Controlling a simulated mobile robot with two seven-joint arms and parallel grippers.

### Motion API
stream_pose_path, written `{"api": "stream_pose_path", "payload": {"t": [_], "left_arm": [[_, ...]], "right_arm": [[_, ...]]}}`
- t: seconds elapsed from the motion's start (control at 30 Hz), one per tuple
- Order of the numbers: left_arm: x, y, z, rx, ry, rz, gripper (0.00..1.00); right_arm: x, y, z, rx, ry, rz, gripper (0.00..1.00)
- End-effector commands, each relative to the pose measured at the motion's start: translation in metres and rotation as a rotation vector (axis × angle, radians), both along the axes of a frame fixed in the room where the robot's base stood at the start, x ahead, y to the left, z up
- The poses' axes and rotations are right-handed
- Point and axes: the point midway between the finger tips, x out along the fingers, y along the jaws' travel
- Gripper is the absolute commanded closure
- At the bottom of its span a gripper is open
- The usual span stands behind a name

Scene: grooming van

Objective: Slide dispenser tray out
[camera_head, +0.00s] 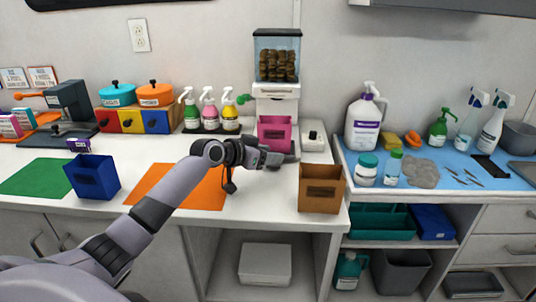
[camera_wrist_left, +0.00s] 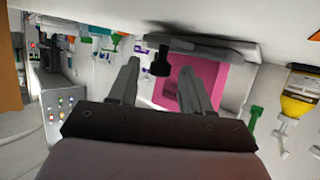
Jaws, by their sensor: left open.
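The dispenser (camera_head: 277,60) stands at the back of the white counter, with a clear hopper of brown pieces over a white body. A pink bin (camera_head: 274,131) sits upright at its base; it also shows in the wrist view (camera_wrist_left: 216,85). A grey slab-like part (camera_wrist_left: 200,46), perhaps the tray's front, lies along the bin's near side. A small black piece (camera_wrist_left: 161,60) shows between my fingers in the wrist view. My left gripper (camera_head: 272,158) is open in front of the bin; its fingers (camera_wrist_left: 157,83) are apart. Contact is unclear. My arm hides part of the counter.
A brown bin (camera_head: 321,188) stands at the counter's front right, close to my gripper. An orange mat (camera_head: 170,189) lies left under my arm, with a blue bin (camera_head: 92,176) beyond. Several pump bottles (camera_head: 209,112) stand left of the dispenser, a white box (camera_head: 313,138) right.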

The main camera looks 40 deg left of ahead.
Motion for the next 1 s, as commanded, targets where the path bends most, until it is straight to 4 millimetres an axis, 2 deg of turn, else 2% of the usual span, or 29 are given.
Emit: {"api": "stream_pose_path", "payload": {"t": [0.6,1.0], "left_arm": [[-0.059,0.015,0.024,0.002,0.001,0.001,0.51],[-0.063,0.016,0.027,0.0,0.001,0.0,0.51]], "right_arm": [[0.001,0.0,-0.002,0.0,-0.002,0.0,1.0],[0.001,0.0,-0.002,0.0,-0.002,0.0,1.0]]}}
